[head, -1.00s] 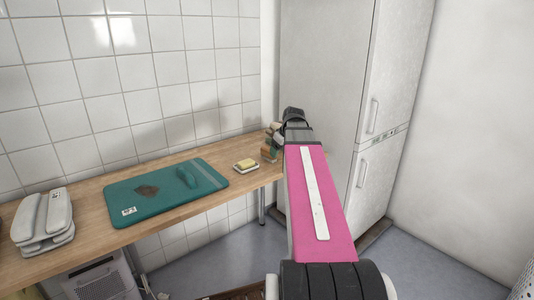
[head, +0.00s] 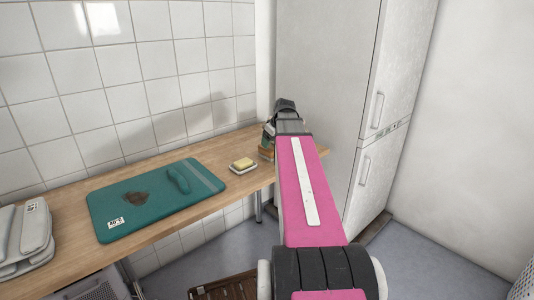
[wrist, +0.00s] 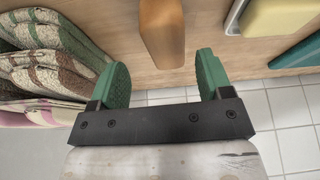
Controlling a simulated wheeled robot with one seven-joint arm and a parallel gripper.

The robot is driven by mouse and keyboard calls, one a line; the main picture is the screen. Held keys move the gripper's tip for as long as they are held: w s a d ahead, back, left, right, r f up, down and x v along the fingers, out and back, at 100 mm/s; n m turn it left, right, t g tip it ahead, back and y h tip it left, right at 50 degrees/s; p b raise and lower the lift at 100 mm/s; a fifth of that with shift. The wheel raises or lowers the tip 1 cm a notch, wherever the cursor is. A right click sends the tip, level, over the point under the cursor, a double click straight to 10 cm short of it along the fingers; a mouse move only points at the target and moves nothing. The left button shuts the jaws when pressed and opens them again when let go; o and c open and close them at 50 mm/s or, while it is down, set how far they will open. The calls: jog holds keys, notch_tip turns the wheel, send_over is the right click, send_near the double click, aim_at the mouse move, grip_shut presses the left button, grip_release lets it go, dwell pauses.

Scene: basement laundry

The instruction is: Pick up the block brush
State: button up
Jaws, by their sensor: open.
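The block brush, seen as a plain brown wooden block (wrist: 162,30), lies on the wooden counter in the wrist view. It lies ahead of the gap between my fingers, and its far end is cut off by the frame. In the head view a small brown part of it (head: 266,153) shows beside my arm; the rest is hidden. My gripper (wrist: 162,80) is open, with its green fingertips apart and nothing between them. Bristles cannot be made out.
Folded striped towels (wrist: 50,60) sit close left of my gripper. A yellow soap on a dish (head: 242,164) and a teal mat (head: 120,222) lie along the counter (head: 170,238). A tall white fridge (head: 325,80) stands behind my arm. A brown crate (head: 225,288) is on the floor.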

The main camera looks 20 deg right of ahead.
aim_at(267, 151)
jog(key=shift+s+a+x, duration=0.15)
jog(key=shift+x, duration=1.45)
jog(key=shift+s+a+x, duration=0.1)
jog(key=shift+s+x, duration=0.05)
jog(key=shift+x, duration=1.45)
jog(key=c, duration=1)
